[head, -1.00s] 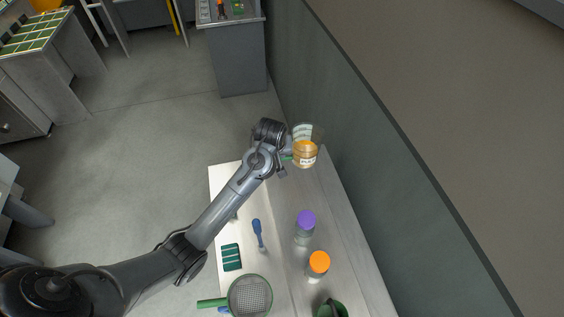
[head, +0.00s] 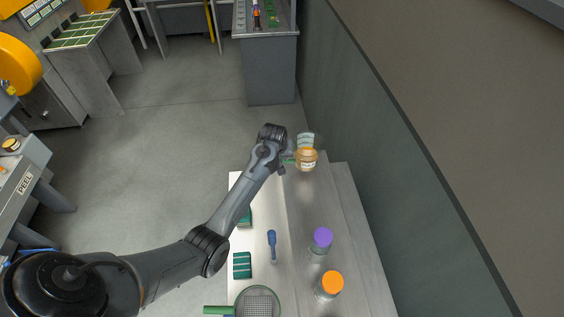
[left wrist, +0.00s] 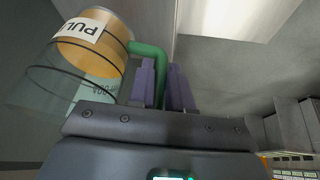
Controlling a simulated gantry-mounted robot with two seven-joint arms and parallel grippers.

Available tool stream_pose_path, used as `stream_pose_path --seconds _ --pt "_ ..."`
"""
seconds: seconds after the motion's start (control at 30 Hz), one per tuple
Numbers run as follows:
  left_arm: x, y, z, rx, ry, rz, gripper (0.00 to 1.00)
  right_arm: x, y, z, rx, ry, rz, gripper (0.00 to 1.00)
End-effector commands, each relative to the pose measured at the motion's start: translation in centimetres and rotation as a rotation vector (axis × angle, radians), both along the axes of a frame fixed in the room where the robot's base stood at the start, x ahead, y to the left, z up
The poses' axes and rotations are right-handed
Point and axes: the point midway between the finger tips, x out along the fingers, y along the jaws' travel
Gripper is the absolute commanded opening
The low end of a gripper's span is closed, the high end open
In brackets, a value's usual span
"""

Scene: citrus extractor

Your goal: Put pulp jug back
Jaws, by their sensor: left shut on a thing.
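The pulp jug (head: 306,160) is a clear jug with orange contents and a white label, at the far end of the bench in the head view. In the left wrist view the jug (left wrist: 88,60) shows at upper left, with part of the label lettering and a green handle (left wrist: 150,52). My left gripper (left wrist: 166,80) has its purple fingers shut on the green handle. In the head view the left gripper (head: 289,161) is at the jug's left side. Whether the jug touches the bench is unclear. My right gripper is not in view.
The bench (head: 310,205) holds a purple-lidded bottle (head: 322,240), an orange-lidded bottle (head: 330,285), a blue-handled tool (head: 272,243), a green sponge-like block (head: 242,265) and a sieve (head: 257,303). A wall (head: 400,200) runs close along the right. A pale green-and-white item (head: 306,139) shows just behind the jug.

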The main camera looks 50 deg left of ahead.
Motion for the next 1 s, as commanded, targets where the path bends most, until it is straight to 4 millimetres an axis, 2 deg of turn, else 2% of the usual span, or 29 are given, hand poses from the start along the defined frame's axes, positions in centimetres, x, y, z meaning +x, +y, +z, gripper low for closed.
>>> stream_pose_path --seconds 0.3,0.8,0.83,0.97,1.0 --pt "0.0 0.0 -3.3 0.000 0.000 -0.001 0.00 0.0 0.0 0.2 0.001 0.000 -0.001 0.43" --pt "0.0 -0.1 -4.1 0.001 -0.002 0.000 0.00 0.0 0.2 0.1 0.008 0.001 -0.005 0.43" --pt "0.0 -0.1 -4.2 0.000 0.001 -0.001 0.23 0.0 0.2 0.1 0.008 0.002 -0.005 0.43" --pt "0.0 -0.1 -4.2 0.000 0.001 -0.001 0.43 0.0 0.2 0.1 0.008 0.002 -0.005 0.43" --pt "0.0 -0.1 -4.2 0.000 0.001 -0.001 0.45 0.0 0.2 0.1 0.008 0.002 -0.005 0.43"
